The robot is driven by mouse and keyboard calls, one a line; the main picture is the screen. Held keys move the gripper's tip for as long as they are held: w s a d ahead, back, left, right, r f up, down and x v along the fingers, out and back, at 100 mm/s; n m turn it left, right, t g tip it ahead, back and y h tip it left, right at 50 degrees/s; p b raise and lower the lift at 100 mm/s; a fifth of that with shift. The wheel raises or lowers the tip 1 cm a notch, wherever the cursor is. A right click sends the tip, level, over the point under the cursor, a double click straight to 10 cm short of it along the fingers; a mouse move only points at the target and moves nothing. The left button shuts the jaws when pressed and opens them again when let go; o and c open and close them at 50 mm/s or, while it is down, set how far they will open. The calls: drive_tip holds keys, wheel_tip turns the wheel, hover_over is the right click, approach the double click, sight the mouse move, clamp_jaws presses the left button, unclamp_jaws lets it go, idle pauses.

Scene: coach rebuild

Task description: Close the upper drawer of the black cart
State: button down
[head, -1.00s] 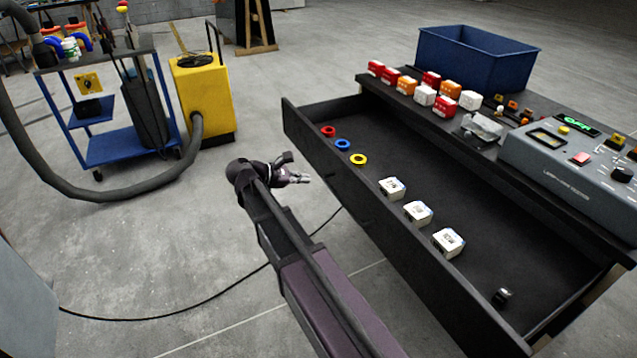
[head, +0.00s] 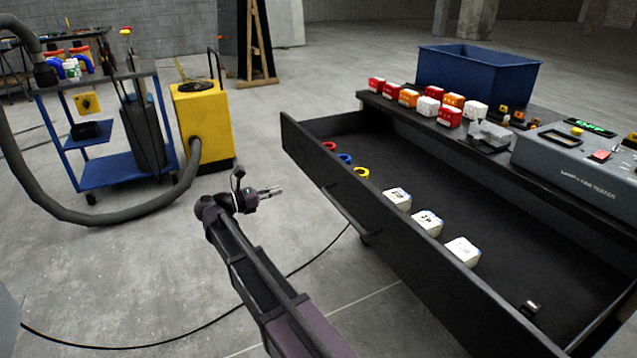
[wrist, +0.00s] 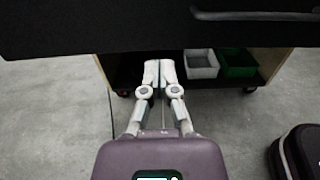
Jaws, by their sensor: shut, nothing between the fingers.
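The upper drawer (head: 350,205) of the black cart is pulled out, with its dark front panel facing left toward my arm and a bar handle (head: 348,212) on it. Rings, white blocks and a small dark part lie inside it. My gripper (head: 278,190) is shut and empty, in front of the drawer front and apart from it in the head view. In the wrist view my gripper (wrist: 160,66) points at the cart, with the dark drawer front (wrist: 120,28) across the top, above the fingertips.
The cart top holds a blue bin (head: 475,75), red, orange and white blocks, and a grey tester (head: 580,165). Under the drawer are a white tray (wrist: 202,64) and a green one (wrist: 238,64). A blue trolley (head: 120,168) and yellow machine (head: 203,120) stand left. A cable crosses the floor.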

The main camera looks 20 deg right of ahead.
sight(326, 177)
drive_tip(key=shift+d, duration=0.1)
drive_tip(key=w+d, duration=0.1)
drive_tip(key=d, duration=0.8)
drive_tip(key=w+d, duration=0.1)
drive_tip(key=d, duration=0.3)
drive_tip(key=shift+w+d, duration=0.3)
drive_tip(key=shift+w, duration=0.05)
drive_tip(key=shift+a, duration=0.15)
